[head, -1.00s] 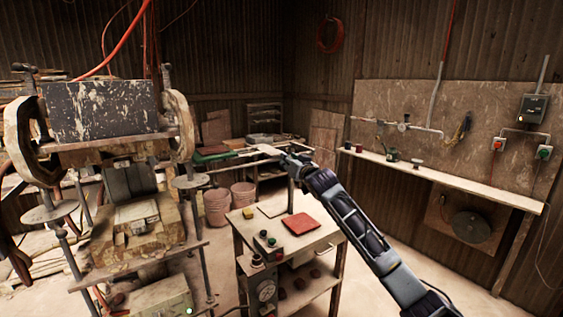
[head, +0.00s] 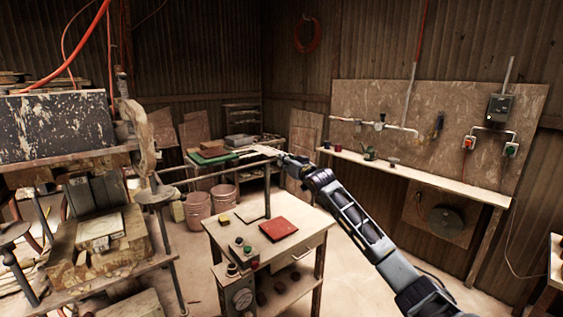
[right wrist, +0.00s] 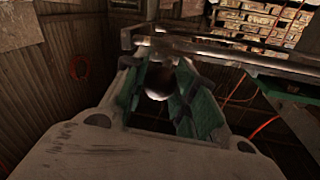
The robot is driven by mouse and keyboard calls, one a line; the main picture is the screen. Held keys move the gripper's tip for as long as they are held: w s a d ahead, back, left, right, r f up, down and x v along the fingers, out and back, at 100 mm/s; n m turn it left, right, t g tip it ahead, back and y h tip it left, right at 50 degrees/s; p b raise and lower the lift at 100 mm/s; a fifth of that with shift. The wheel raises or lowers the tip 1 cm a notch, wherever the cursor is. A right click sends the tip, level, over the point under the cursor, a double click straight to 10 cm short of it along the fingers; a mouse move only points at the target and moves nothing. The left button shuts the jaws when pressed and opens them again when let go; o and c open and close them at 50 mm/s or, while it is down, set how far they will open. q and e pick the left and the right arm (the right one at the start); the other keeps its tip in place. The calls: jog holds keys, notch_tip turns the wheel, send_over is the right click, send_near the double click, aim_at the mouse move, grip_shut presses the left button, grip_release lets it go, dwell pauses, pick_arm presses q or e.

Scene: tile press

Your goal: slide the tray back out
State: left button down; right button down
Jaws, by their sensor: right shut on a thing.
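The press (head: 55,125) stands at the left in the head view, cut by the picture's edge. A block-like tray or mould (head: 100,228) with a pale top sits on its lower bed. My right gripper (head: 268,154) is above the far side of the small cart, away from the press. In the right wrist view its fingers (right wrist: 165,90) are closed around a round, pale knob (right wrist: 157,82). What the knob belongs to is unclear. A dark upright post (head: 267,203) rises from the cart beneath the gripper. My left gripper is out of view.
The control cart (head: 290,247) carries buttons and a red square tile (head: 278,229). Buckets (head: 198,205) stand behind. A wall shelf (head: 420,172) is at the right. The floor right of the cart is clear.

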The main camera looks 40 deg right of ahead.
jog(key=shift+d+f, duration=0.6)
jog(key=shift+d, duration=0.25)
jog(key=c, duration=1.4)
grip_release()
jog(key=shift+o, duration=1.3)
jog(key=shift+d+r, duration=0.15)
jog(key=shift+o, duration=0.2)
jog(key=shift+d, duration=0.1)
jog(key=shift+s+a+r, duration=0.1)
jog(key=shift+a+r, duration=0.1)
jog(key=shift+r, duration=0.1)
jog(key=shift+s, duration=0.1)
